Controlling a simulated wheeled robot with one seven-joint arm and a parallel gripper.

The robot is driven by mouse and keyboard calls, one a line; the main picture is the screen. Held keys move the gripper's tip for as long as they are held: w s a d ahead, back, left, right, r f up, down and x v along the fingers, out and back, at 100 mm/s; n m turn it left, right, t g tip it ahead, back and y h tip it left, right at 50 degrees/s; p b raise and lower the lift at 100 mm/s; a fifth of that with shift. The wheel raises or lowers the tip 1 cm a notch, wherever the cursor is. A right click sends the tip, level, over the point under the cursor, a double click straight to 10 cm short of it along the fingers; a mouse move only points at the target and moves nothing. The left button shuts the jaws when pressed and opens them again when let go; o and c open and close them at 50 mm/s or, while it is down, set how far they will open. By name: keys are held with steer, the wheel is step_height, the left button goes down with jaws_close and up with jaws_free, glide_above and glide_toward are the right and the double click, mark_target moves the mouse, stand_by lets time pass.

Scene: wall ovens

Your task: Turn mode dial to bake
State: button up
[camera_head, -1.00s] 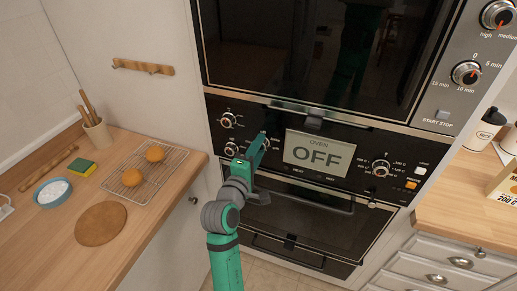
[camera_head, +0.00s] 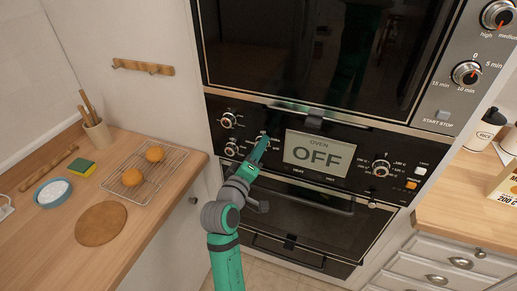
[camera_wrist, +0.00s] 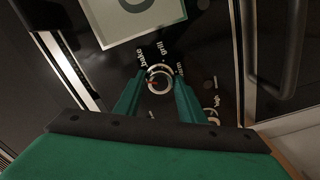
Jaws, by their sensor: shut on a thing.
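The mode dial (camera_wrist: 160,69) is a round knob with a pale ring and a small red mark, seen in the wrist view. Printed words, including "bake" and "grill", stand around it on the black panel. My gripper (camera_wrist: 160,83) has one finger on each side of the dial and is shut on it. In the head view my gripper (camera_head: 259,150) is at the panel just left of the oven display (camera_head: 318,153) and hides most of the dial. The display reads OFF. The exact direction of the dial's pointer is hard to tell.
Two other knobs (camera_head: 228,120) are left of my gripper, and another knob (camera_head: 380,168) is right of the display. The oven handle (camera_head: 310,196) lies below the panel. A counter (camera_head: 160,196) with a rack and buns is at the left.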

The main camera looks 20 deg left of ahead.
steer(key=m, duration=0.6)
steer(key=shift+f+m, duration=0.1)
steer(key=shift+m, duration=0.2)
stand_by(0.4)
steer(key=o, duration=1)
steer(key=shift+o, duration=0.2)
steer(key=s, duration=1)
steer(key=shift+s+a, duration=0.25)
steer(key=shift+s, duration=0.15)
